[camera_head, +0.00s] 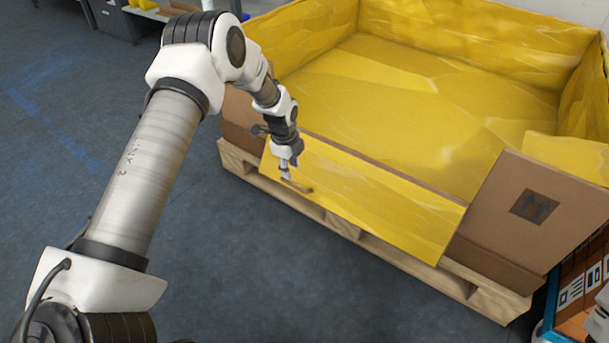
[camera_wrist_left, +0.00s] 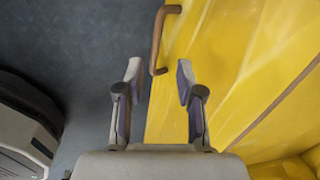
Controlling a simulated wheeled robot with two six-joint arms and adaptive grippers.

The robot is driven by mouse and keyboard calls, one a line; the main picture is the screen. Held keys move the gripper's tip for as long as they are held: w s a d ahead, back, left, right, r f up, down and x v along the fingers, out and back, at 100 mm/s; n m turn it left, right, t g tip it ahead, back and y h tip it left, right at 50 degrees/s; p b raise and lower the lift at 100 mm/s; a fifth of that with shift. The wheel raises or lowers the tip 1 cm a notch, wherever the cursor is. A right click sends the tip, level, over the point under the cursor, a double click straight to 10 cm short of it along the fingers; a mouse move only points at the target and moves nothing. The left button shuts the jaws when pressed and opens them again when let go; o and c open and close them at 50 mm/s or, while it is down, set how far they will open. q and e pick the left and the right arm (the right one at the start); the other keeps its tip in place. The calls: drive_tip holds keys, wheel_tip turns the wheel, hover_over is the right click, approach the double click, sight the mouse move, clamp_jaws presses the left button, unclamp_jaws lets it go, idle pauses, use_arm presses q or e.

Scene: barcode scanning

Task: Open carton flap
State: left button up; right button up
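The large brown cardboard carton (camera_head: 500,255) has a yellow lining and stands on a wooden pallet. Its front flap (camera_head: 375,205) is folded outward and hangs down over the front wall, yellow side showing. A small brown handle (camera_head: 298,187) is on the flap's left end; it also shows in the left wrist view (camera_wrist_left: 160,38). My left gripper (camera_head: 287,170) is at this left end, right by the handle. In the left wrist view its fingers (camera_wrist_left: 159,78) are apart with nothing clearly between them, and the handle's lower end is just beyond the tips. My right gripper is not in view.
The wooden pallet (camera_head: 340,224) sticks out below the carton's front. A blue-edged cart with boxes (camera_head: 572,300) is at the lower right. Grey floor (camera_head: 250,270) in front is clear.

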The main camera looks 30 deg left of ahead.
sight(291, 183)
use_arm(q)
drive_tip(key=shift+m+g, duration=0.4)
drive_tip(key=shift+m, duration=0.2)
drive_tip(key=f+b, duration=0.1)
drive_tip(key=f, duration=0.1)
drive_tip(key=f+b, duration=0.3)
drive_tip(key=f, duration=0.1)
drive_tip(key=shift+w+a+f, duration=0.2)
drive_tip(key=shift+w+f, duration=0.1)
drive_tip(key=shift+w, duration=0.05)
drive_tip(key=shift+r, duration=0.1)
clamp_jaws()
